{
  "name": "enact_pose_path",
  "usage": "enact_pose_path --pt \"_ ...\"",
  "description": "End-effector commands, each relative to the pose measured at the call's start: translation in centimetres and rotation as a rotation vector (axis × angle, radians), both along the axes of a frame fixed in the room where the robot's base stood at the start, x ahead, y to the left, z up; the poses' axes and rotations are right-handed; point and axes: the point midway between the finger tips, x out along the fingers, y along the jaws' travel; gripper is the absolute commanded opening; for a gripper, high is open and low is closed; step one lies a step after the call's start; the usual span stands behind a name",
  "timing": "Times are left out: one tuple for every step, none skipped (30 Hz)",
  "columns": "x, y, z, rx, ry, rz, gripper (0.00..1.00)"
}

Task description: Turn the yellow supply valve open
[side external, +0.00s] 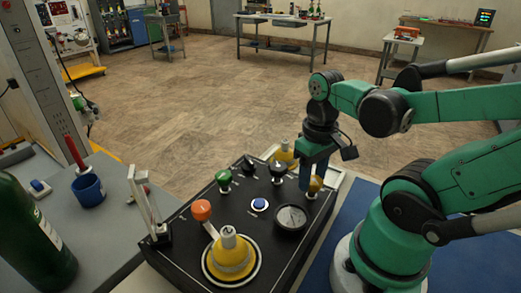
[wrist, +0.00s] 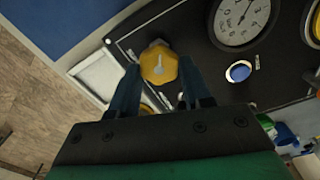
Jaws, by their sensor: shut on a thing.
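The yellow valve knob (wrist: 158,65) has a grey pointer on its top and sits near the corner of the black panel (side external: 184,252). My gripper (wrist: 158,78) has one blue finger on each side of this knob and is shut on it. In the side external view my gripper (side external: 316,174) points down onto the yellow knob (side external: 316,185), whose upper part is mostly hidden by the fingers.
A green bottle (side external: 32,240) stands left.

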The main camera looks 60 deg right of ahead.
Motion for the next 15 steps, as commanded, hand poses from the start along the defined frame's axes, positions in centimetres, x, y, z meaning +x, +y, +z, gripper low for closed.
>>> enact_pose_path --pt "-0.03 0.02 0.04 0.001 0.004 0.044 0.0" --pt "-0.03 0.03 0.04 0.001 0.004 0.072 0.0" --pt "-0.03 0.05 0.04 0.001 0.004 0.11 0.0" --pt "-0.02 0.06 0.04 0.001 0.004 0.139 0.0" --pt "-0.03 0.07 0.04 0.001 0.004 0.167 0.0" --pt "-0.02 0.09 0.04 0.001 0.004 0.205 0.0" --pt "-0.02 0.1 0.04 0.001 0.004 0.234 0.0" --pt "-0.03 0.11 0.04 0.001 0.004 0.262 0.0" --pt "-0.02 0.13 0.04 0.001 0.004 0.3 0.0" --pt "-0.03 0.15 0.04 0.001 0.004 0.329 0.0" --pt "-0.02 0.15 0.04 0.001 0.004 0.358 0.0" --pt "-0.02 0.18 0.04 0.001 0.004 0.395 0.0" --pt "-0.02 0.19 0.04 0.001 0.004 0.424 0.0" --pt "-0.03 0.2 0.04 0.001 0.004 0.453 0.0" --pt "-0.02 0.22 0.04 0.001 0.004 0.49 0.0"
